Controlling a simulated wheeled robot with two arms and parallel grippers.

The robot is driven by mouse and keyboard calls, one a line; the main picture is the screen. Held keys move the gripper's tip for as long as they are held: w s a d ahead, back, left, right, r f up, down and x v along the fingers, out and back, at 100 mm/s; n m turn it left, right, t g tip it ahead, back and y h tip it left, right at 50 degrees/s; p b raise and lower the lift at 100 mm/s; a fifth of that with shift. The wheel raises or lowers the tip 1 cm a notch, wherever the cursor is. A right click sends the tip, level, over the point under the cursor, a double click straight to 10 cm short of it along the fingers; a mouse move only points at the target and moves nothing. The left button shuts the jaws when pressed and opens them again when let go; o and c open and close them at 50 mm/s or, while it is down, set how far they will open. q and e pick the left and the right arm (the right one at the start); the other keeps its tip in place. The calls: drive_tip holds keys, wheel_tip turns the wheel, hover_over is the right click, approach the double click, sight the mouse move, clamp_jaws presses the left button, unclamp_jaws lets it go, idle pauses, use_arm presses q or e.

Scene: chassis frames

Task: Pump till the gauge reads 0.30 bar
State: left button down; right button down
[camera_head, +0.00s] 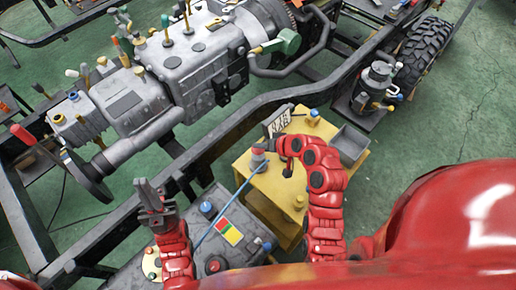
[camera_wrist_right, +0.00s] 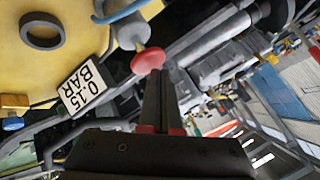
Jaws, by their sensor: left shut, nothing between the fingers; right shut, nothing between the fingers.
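The gauge display (camera_wrist_right: 84,90), a white plate with black text, reads 0.15 BAR in the right wrist view. It also stands on the yellow table (camera_head: 262,185) as a small tilted plate (camera_head: 277,122) in the head view. The grey pump (camera_wrist_right: 128,32) has a red knob (camera_wrist_right: 148,60) and a blue hose (camera_wrist_right: 118,13). My right gripper (camera_wrist_right: 155,75) is shut and empty, with its fingertips at the red knob; I cannot tell whether they touch. My left gripper (camera_head: 148,190) is shut and empty, pointing up, left of the yellow table.
A grey tray (camera_head: 349,145) sits at the yellow table's right edge. A black ring (camera_wrist_right: 42,30) lies on the yellow top. A grey box (camera_head: 215,225) with coloured caps stands below my left gripper's side. The chassis frame with engine (camera_head: 200,65) lies behind. Green floor (camera_head: 455,120) is free at right.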

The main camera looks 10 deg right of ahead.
sight(260, 151)
drive_tip(key=shift+f+b, duration=0.8)
drive_tip(key=shift+f, duration=0.35)
idle(1.2)
drive_tip(key=shift+r, duration=0.1)
drive_tip(key=shift+r+p, duration=0.6)
drive_tip(key=shift+r, duration=0.95)
drive_tip(key=shift+r+p, duration=1.15)
drive_tip(key=shift+r, duration=1.35)
